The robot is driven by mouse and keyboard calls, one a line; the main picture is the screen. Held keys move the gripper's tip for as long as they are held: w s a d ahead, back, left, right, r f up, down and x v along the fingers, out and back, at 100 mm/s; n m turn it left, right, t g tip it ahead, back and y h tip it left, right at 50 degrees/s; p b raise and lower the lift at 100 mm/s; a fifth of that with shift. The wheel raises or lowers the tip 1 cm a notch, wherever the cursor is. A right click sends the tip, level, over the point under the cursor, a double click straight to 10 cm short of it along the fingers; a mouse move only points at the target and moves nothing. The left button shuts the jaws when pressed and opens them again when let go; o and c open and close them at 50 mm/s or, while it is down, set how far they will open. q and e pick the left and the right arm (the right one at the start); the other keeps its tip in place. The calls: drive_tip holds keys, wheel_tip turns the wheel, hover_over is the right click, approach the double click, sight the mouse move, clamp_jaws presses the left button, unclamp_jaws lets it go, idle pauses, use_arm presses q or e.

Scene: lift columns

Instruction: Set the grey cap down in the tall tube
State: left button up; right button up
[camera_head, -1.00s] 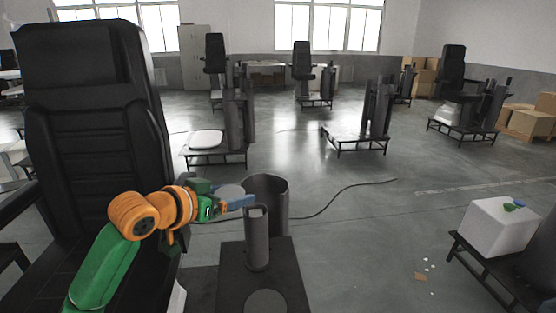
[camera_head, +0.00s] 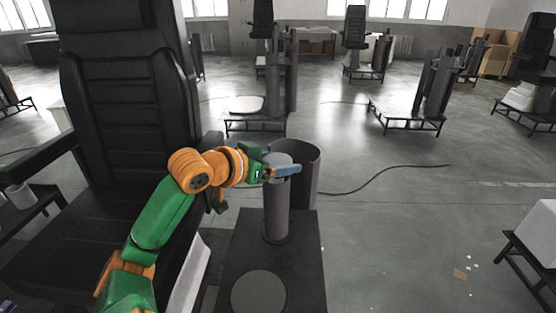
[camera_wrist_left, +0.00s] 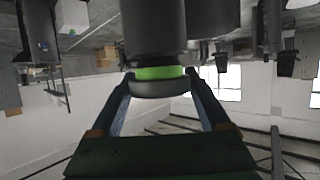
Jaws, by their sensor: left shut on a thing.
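The grey cap (camera_head: 277,158) is a round disc held over the tall tube (camera_head: 276,212), a slim dark grey cylinder standing upright on a black base. My left gripper (camera_head: 286,171) is shut on the cap's sides at the tube's top. In the left wrist view, which looks upside down, the two fingers grip the grey cap (camera_wrist_left: 158,89). A bright green band (camera_wrist_left: 160,73) lies between the cap and the dark tube (camera_wrist_left: 153,30). The cap looks lined up with the tube; I cannot tell whether it touches the rim. My right gripper is out of view.
A wider, open dark shell (camera_head: 308,168) stands right behind the tube. The black base (camera_head: 305,262) has a grey round plate (camera_head: 258,292) at its front. A black seat (camera_head: 120,110) is at the left. A cable (camera_head: 390,175) lies on the open floor at right.

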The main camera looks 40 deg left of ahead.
use_arm(q)
drive_tip(key=shift+s+r, duration=0.15)
drive_tip(key=shift+s, duration=0.2)
drive_tip(key=shift+w, duration=0.2)
drive_tip(key=shift+s+p, duration=0.1)
drive_tip(key=shift+p, duration=0.4)
idle(0.4)
drive_tip(key=shift+f, duration=0.65)
idle(1.2)
drive_tip(key=o, duration=1.6)
drive_tip(key=shift+c, duration=0.2)
drive_tip(key=shift+r, duration=0.1)
